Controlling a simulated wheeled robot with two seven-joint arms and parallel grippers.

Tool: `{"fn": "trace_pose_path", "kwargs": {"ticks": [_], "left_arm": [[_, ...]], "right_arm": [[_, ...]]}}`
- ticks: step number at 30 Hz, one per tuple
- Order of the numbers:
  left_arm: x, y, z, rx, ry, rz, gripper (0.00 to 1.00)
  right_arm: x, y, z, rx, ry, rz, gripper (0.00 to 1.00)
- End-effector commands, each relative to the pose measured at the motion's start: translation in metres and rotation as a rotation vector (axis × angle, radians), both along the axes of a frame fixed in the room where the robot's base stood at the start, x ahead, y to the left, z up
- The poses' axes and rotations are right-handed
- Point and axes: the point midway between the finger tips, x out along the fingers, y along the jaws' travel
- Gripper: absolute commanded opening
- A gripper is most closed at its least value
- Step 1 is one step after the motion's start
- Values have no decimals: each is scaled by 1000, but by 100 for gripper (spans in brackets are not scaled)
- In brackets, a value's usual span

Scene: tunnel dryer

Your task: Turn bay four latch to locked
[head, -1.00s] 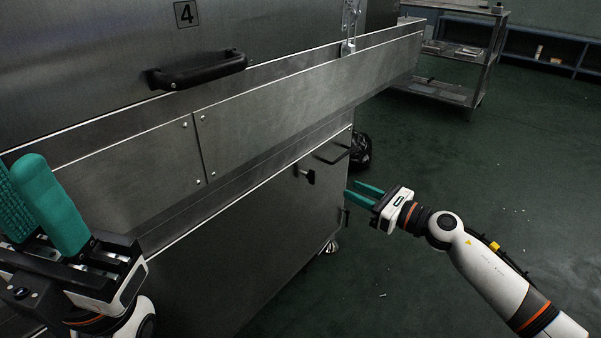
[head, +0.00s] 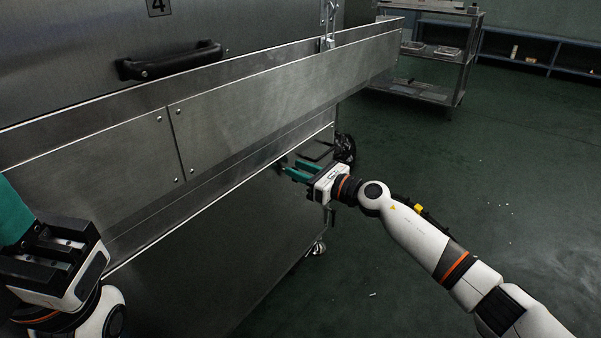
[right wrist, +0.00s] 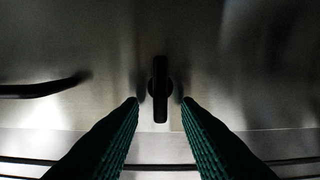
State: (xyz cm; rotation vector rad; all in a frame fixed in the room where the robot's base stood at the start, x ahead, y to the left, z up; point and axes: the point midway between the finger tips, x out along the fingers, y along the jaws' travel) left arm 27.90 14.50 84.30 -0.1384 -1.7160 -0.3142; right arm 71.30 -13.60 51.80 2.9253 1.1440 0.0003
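The latch (right wrist: 160,90) is a small black bar handle on a round base, set on a steel panel. It stands upright in the right wrist view. My right gripper (right wrist: 160,101) is open, one green finger to each side of the latch with gaps; I cannot tell whether the tips reach past its front. In the head view, my right gripper (head: 292,170) is at the lower panel under the steel ledge, and the latch is hidden or too small to make out. My left gripper (head: 22,222) is at the left edge, partly cut off.
The number 4 plate (head: 158,5) and a black door handle (head: 172,62) are above the projecting steel ledge (head: 270,95). A dark pull handle (right wrist: 45,88) is left of the latch in the wrist view. A steel cart (head: 460,60) stands behind; floor at right is clear.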

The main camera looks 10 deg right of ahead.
Motion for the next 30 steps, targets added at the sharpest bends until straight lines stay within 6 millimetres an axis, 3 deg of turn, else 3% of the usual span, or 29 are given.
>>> {"fn": "trace_pose_path", "kwargs": {"ticks": [5,10,26,30], "left_arm": [[0,0,0,0,1,0,31],[0,0,0,0,1,-1,31],[1,1,5,-6,6,-4,31],[11,2,-5,-8,64,-3,31]], "right_arm": [[0,0,0,0,0,0,28],[0,0,0,1,1,0,1],[1,-1,2,76,71,0,0],[2,-3,3,150,140,0,0]]}}
